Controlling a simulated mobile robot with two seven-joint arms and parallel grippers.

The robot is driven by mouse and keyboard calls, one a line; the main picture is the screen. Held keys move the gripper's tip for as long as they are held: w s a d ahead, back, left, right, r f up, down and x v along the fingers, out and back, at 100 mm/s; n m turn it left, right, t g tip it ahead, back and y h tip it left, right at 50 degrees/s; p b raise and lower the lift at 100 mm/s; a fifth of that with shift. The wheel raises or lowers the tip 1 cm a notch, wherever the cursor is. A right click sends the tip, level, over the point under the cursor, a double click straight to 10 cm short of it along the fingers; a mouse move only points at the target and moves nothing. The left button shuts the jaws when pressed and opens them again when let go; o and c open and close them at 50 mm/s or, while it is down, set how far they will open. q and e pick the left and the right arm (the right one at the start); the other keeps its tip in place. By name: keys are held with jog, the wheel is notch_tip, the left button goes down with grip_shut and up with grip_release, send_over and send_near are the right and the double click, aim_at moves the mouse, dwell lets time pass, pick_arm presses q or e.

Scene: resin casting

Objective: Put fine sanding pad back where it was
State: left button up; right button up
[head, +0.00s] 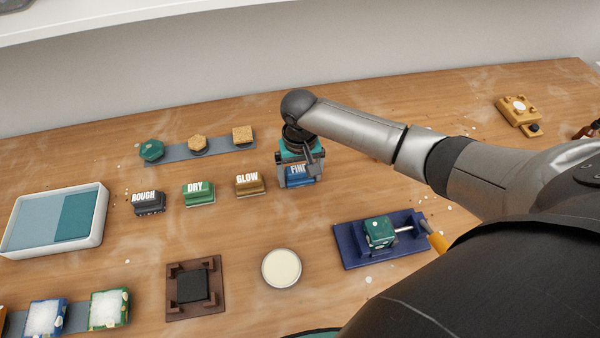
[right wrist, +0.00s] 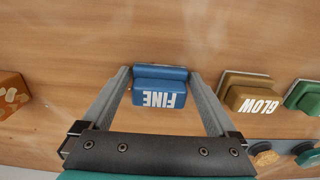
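The fine sanding pad (head: 299,175) is a blue block with white FINE lettering, at the right end of the row of labelled pads. In the right wrist view the fine sanding pad (right wrist: 160,88) lies on the wood between my fingertips, its lettering upside down. My right gripper (right wrist: 160,76) points down over it, one finger on each side. Narrow gaps seem to show between the fingers and the pad, so it looks open around it. In the head view my right gripper (head: 300,165) partly covers the pad. My left gripper is not in view.
Left of it stand the GLOW (head: 250,184), DRY (head: 199,194) and ROUGH (head: 148,202) pads. Behind them is a grey strip (head: 222,148) with three small pieces. A navy tray (head: 350,255) holds a green cube; a cream-filled round dish (head: 281,267) sits in front. A water tray (head: 102,215) is left.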

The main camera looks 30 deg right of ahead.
aim_at(300, 172)
jog(key=shift+o, duration=0.2)
jog(key=shift+r, duration=0.15)
notch_tip(300, 172, up, 12)
jog(key=p, duration=0.3)
